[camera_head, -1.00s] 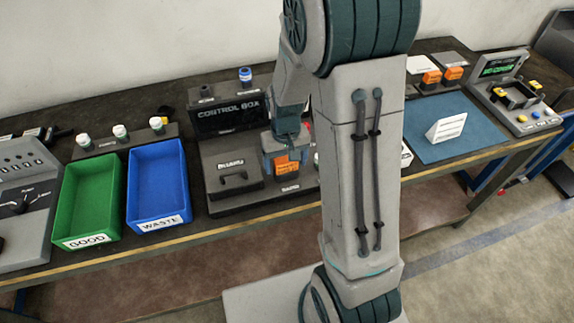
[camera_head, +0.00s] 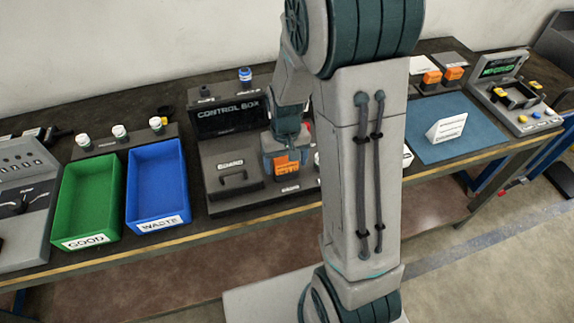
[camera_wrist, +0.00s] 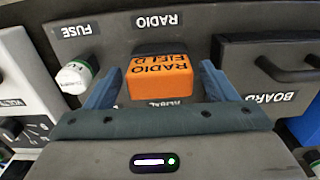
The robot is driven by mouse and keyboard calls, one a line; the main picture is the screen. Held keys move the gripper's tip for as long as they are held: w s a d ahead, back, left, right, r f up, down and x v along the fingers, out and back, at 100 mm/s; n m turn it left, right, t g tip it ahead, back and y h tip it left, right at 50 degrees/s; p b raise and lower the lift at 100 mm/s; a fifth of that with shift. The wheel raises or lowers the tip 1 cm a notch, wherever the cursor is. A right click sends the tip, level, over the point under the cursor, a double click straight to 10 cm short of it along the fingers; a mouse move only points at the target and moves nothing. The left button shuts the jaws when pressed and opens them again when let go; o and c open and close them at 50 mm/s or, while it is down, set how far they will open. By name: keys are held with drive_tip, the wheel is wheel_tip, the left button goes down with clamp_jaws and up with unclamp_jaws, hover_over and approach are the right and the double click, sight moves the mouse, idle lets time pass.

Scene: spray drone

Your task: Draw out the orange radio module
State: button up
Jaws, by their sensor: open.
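The orange radio module (camera_wrist: 158,78), marked RADIO FIELD, sits in the control box (camera_head: 228,118) below the RADIO label in the wrist view. In the head view the orange module (camera_head: 287,163) shows just below my gripper (camera_head: 286,152). In the wrist view my gripper (camera_wrist: 158,88) is open, with one finger at each side of the module.
A white fuse cap (camera_wrist: 74,76) stands close to one finger in the wrist view. The board cover with a handle (camera_wrist: 270,65) is on the other side. A blue WASTE bin (camera_head: 158,185) and a green GOOD bin (camera_head: 87,200) stand left of the box.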

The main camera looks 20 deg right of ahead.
sight(286, 160)
drive_tip(key=c, duration=1.3)
drive_tip(key=shift+r+p, duration=2.15)
drive_tip(key=shift+r, duration=0.9)
